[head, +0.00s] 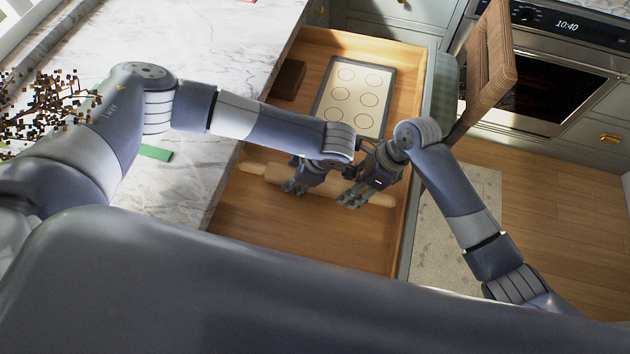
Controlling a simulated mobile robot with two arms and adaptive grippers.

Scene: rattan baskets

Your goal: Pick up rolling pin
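The pale wooden rolling pin (380,198) lies crosswise in the front half of the open wooden drawer (285,245). My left gripper (294,187) is down at the pin's left part, with its fingers over it. My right gripper (351,200) is at the pin's right part, also with its fingers over it. The two grippers are close together and hide parts of the pin. Their fingers are small and dark, so I cannot tell whether either one closes on the pin. The pin appears to rest low in the drawer.
An oven (545,80) stands at the upper right. The front drawer floor is clear.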

